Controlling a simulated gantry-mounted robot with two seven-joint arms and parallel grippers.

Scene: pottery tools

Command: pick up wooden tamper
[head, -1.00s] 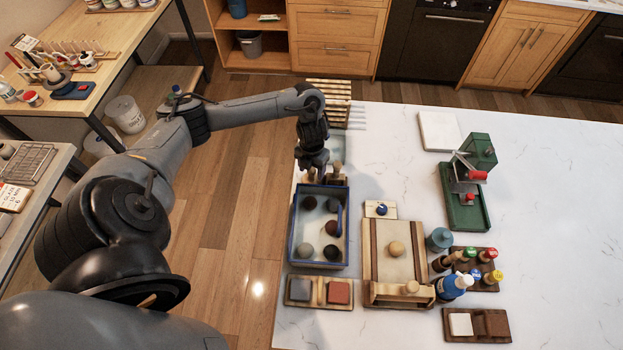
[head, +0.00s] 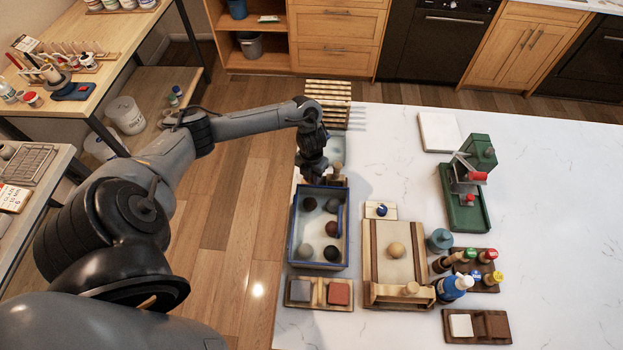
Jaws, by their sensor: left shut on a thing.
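My left gripper (head: 317,177) points down just behind the blue-rimmed tray, near the left edge of the white table. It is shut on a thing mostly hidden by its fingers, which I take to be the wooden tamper. A small piece of light wood (head: 337,174) shows just to the right of the fingers; I cannot tell whether it is part of the tamper or of a holder. My right gripper is not in view.
The blue-rimmed tray (head: 293,240) holds several round lumps. A slatted wooden rack (head: 328,92) stands behind the gripper. A wooden board (head: 395,268) with a ball and a green press (head: 466,212) stand to the right. The table's back right is clear.

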